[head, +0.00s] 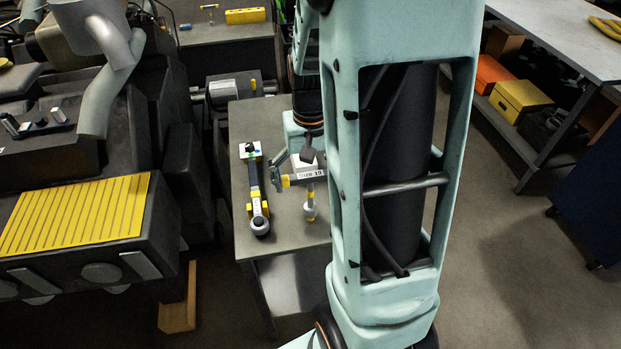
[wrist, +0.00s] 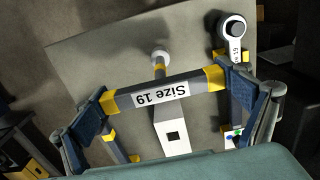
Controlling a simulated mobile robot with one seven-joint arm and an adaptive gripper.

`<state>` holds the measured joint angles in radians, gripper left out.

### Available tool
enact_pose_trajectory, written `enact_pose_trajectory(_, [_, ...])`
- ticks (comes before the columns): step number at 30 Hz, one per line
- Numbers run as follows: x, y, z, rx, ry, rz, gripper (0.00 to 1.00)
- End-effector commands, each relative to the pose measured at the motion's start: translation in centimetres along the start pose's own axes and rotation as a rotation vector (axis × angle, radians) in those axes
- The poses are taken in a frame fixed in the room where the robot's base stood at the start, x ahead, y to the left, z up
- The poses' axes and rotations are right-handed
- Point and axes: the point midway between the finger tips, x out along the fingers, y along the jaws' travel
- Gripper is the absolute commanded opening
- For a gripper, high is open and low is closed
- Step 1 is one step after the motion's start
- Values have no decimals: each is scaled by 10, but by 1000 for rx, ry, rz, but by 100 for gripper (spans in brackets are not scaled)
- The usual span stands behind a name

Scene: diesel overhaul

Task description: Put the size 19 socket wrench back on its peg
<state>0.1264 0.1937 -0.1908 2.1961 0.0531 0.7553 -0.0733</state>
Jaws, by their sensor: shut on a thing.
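The wrench labelled Size 19 (wrist: 190,88) shows in the wrist view as a dark bar with yellow bands near its ends. It also shows in the head view (head: 311,174), over the grey bench. My gripper (wrist: 172,100) is shut on this bar, with a blue-padded finger at each side. In the head view my gripper (head: 279,181) is partly hidden by my arm. A white block with a dark square (wrist: 172,131) shows beside the bar; I cannot tell whether it belongs to the wrench. I cannot make out the peg.
A second wrench with a round head (head: 260,226) lies on the grey bench (head: 285,238) to the left. A dark engine with a yellow ribbed panel (head: 75,213) stands left of the bench. Open floor (head: 510,240) lies right of my arm.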

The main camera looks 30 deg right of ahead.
Motion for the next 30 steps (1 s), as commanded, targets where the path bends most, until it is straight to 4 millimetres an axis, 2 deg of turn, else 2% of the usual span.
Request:
enact_pose_trajectory(8, [2, 0, 0, 0, 1, 0, 35])
enact_pose_trajectory(26, [25, 0, 0, 0, 1, 0, 35])
enact_pose_trajectory(27, [24, 0, 0, 0, 1, 0, 95])
enact_pose_trajectory(30, [23, 0, 0, 0, 1, 0, 100])
